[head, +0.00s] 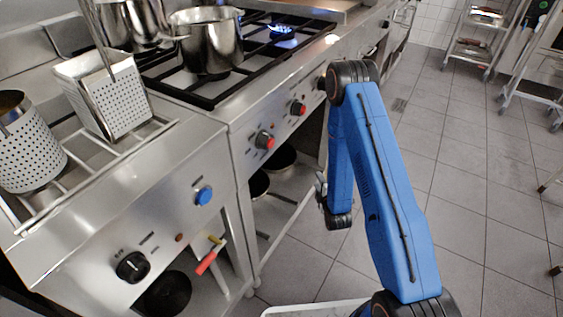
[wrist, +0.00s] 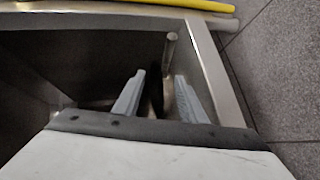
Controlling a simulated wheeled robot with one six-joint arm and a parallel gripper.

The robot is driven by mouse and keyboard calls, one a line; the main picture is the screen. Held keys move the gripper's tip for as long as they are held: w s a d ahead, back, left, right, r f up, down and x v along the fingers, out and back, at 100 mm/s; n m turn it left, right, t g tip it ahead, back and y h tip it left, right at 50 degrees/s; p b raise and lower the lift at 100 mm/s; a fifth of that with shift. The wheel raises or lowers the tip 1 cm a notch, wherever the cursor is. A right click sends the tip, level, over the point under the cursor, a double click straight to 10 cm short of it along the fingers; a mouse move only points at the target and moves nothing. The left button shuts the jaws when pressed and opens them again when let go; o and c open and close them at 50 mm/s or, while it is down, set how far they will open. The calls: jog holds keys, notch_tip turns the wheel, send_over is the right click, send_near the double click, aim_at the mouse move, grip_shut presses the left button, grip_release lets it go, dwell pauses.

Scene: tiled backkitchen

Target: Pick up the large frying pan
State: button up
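Dark round pans sit on the shelf under the stove in the head view, one higher (head: 284,158) and one lower (head: 258,186). Another black round pan (head: 166,295) lies in the opening at the lower left. I cannot tell which is the large frying pan. My gripper (head: 321,190) is at the stove's open front, partly hidden by my blue arm. In the wrist view my gripper (wrist: 157,88) has its two grey fingers apart, reaching into a dark compartment. A dark narrow shape shows between them; I cannot tell whether it is a pan handle or touches them.
A metal frame edge (wrist: 220,75) runs close to the right finger. A yellow bar (wrist: 175,4) crosses the top of the wrist view. Steel pots (head: 207,42) stand on the stove, with a lit burner (head: 281,30) behind. The tiled floor (head: 470,200) at right is clear.

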aim_at(309, 167)
jog(key=shift+n, duration=0.4)
jog(key=x, duration=0.5)
jog(key=f+x, duration=0.1)
jog(key=x, duration=1)
jog(key=shift+a+f, duration=0.2)
jog(key=shift+f, duration=0.3)
grip_shut()
dwell(0.7)
